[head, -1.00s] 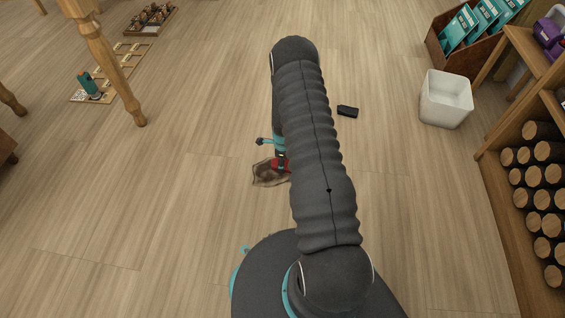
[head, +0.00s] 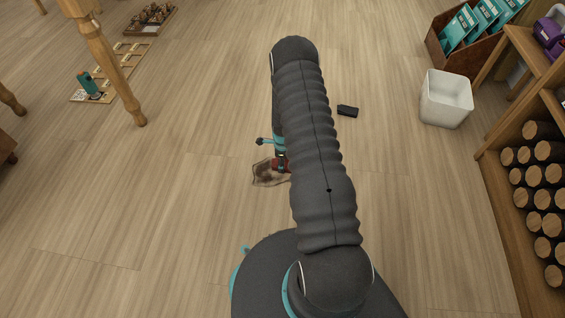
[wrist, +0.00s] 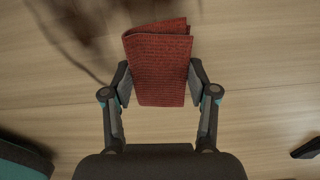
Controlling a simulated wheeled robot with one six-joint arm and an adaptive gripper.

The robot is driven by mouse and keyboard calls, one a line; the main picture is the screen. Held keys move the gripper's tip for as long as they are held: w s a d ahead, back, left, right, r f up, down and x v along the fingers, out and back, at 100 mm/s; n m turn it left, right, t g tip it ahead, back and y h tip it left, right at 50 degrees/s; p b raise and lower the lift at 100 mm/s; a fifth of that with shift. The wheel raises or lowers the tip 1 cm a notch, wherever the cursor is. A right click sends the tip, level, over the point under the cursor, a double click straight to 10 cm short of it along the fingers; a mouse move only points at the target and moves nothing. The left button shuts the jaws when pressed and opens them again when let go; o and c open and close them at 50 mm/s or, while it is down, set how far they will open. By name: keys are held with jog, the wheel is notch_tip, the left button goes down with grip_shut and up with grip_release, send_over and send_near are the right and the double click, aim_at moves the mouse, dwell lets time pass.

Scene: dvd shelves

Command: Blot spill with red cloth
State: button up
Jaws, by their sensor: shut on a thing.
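A folded red cloth (wrist: 160,65) is held between the fingers of my gripper (wrist: 160,88) in the wrist view. The gripper is shut on it, one finger at each side. In the head view a small part of the red cloth (head: 281,165) shows beside my arm, at the right edge of a brownish spill (head: 265,174) on the wooden floor. My arm hides the rest of the cloth and most of the gripper. In the wrist view a dark brown smear (wrist: 85,35) lies at the upper left of the cloth. I cannot tell whether the cloth touches the floor.
A small black object (head: 348,111) lies on the floor right of my arm. A wooden table leg (head: 112,70) stands at the upper left. The floor left of the spill is clear.

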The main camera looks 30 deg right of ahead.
jog(key=shift+r, duration=0.1)
jog(key=shift+r+p, duration=1.55)
jog(key=shift+r, duration=1.35)
